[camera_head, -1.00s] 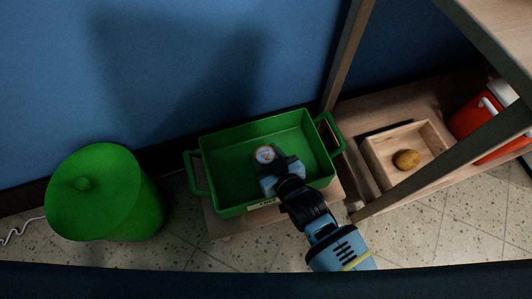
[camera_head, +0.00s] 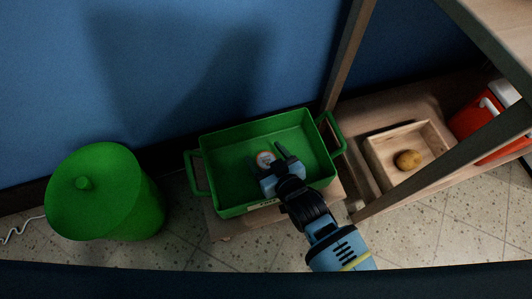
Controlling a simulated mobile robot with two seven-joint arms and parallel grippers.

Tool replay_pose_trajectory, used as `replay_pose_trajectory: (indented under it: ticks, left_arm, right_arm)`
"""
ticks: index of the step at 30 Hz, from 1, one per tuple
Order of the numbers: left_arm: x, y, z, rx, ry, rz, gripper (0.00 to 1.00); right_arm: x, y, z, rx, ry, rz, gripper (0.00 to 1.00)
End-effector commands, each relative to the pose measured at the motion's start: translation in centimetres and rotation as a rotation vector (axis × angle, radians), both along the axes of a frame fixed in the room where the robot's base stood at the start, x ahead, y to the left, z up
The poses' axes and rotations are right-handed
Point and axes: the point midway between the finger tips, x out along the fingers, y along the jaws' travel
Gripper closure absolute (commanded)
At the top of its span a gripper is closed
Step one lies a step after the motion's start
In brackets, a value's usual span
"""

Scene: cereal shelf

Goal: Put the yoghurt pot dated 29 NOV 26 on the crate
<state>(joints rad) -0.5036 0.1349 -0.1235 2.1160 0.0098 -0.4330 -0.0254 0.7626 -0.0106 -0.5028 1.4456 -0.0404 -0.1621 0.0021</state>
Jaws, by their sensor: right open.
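The green crate (camera_head: 227,206) with two side handles stands on a low wooden base at the centre. A small pot (camera_head: 264,158) with a pale, orange-marked lid is inside the crate, near its middle. The date on it is too small to read. My right gripper (camera_head: 273,160) reaches down into the crate from the lower right. It is open, with its fingers spread beside the pot; one finger stands clear to the pot's right. The gripper partly hides the pot's lower side. My left gripper is not in view.
A green lidded bin (camera_head: 105,195) stands on the tiled floor at left. A wooden shelf upright (camera_head: 345,60) rises right of the crate. On the low shelf are a wooden tray (camera_head: 440,143) with a potato-like item (camera_head: 408,159) and a red-and-white container (camera_head: 480,120).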

Motion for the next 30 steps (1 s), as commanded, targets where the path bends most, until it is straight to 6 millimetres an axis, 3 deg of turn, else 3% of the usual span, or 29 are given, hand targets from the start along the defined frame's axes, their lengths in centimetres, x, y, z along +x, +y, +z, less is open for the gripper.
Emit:
replay_pose_trajectory:
  ticks: [18, 30]
  left_arm:
    - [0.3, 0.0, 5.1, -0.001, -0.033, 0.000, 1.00]
    - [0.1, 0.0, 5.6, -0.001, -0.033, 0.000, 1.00]
  right_arm:
    - [-8.6, -4.8, 4.3, 0.000, -0.002, -0.001, 0.29]
    - [-9.9, -5.5, 4.7, 0.002, -0.005, -0.001, 0.29]
